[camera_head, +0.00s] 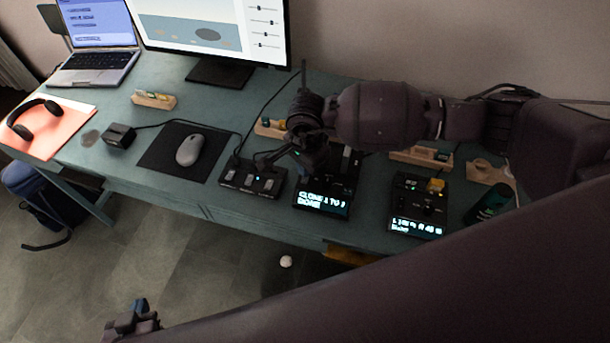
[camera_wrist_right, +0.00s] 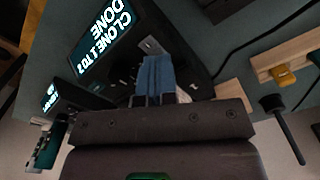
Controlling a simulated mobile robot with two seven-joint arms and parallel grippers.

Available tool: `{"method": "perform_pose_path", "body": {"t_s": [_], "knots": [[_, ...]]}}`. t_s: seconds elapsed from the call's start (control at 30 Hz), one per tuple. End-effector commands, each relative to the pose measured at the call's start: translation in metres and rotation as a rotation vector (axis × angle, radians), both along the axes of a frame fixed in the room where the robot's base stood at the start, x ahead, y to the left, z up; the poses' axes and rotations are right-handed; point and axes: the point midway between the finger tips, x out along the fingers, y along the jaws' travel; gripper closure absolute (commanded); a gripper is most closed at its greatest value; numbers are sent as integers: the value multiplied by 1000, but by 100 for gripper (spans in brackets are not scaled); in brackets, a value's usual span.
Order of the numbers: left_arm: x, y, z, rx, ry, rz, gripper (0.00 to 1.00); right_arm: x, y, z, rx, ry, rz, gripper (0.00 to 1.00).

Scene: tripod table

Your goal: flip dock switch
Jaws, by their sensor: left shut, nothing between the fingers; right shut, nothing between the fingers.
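A black dock (camera_head: 325,197) with a lit screen reading "CLONE 1 TO 2 DONE" stands near the table's front edge; its screen also shows in the right wrist view (camera_wrist_right: 98,40). My right gripper (camera_head: 314,160) is over this dock, its fingers largely hidden in the head view. In the right wrist view its blue fingers (camera_wrist_right: 155,76) are shut and empty. Their tips are close to a small silver plate (camera_wrist_right: 152,46) on the dock; I cannot tell whether they touch. No switch shows clearly. My left gripper (camera_head: 135,322) is low at the bottom left, away from the table.
A second dock (camera_head: 418,212) with a lit screen stands to the right. A black box with several keys (camera_head: 252,178) is on the left. Wooden holders (camera_head: 420,156), a mouse (camera_head: 190,150), monitor (camera_head: 215,28) and laptop (camera_head: 98,45) share the table (camera_head: 150,185).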

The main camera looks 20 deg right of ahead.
Motion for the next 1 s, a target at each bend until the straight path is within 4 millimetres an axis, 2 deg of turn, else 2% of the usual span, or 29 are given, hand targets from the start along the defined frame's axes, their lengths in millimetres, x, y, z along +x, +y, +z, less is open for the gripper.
{"method": "perform_pose_path", "body": {"t_s": [1.0], "knots": [[-5,0,-10,0,14,2,100,-1,0,-11,0,1,0,100]]}}
